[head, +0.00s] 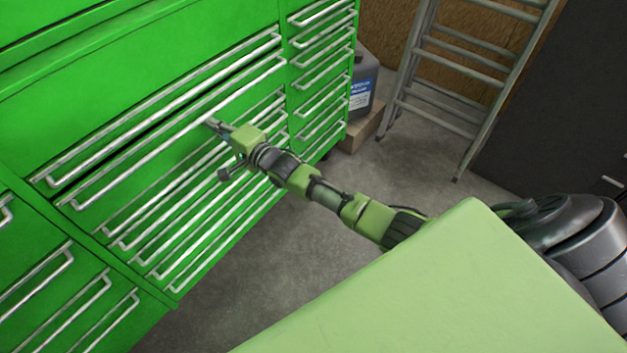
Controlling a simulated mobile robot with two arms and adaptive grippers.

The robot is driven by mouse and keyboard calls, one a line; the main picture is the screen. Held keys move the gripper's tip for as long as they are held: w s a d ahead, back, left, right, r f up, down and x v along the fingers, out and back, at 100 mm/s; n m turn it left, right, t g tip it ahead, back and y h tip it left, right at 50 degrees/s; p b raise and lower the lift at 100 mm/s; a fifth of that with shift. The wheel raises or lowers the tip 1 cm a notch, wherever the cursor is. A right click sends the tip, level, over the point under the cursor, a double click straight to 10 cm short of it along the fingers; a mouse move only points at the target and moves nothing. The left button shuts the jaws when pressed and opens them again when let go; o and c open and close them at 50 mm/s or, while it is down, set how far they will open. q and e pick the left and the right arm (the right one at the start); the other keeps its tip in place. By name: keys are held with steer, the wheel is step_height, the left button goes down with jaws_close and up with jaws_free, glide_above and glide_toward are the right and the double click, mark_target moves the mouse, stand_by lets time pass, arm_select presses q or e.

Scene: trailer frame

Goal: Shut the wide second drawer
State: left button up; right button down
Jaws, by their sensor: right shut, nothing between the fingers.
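The wide second drawer (150,172) is in the middle column of the green tool cabinet, below the top wide drawer. Its long silver bar handle runs along its upper edge. A dark gap shows above it, and its front seems to stand slightly out. My right gripper (211,123) is shut and empty. Its fingertips are at the drawer front, just below the handle and right of the middle; I cannot tell whether they touch. The gripper hides a small part of the drawers below. My left gripper is not in view.
Several more wide drawers sit below, with narrow drawers (320,62) to the right and others at lower left. A dark container (362,85), a metal ladder (418,60) and a dark panel (555,110) stand beyond. The grey floor (300,240) before the cabinet is clear.

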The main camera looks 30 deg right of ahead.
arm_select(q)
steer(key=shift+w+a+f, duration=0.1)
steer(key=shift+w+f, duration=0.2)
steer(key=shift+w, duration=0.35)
arm_select(e)
steer(key=shift+w+a+r, duration=0.1)
steer(key=shift+w+r, duration=0.05)
steer(key=shift+w, duration=0.25)
steer(key=shift+w+a+r, duration=0.1)
steer(key=shift+w, duration=0.3)
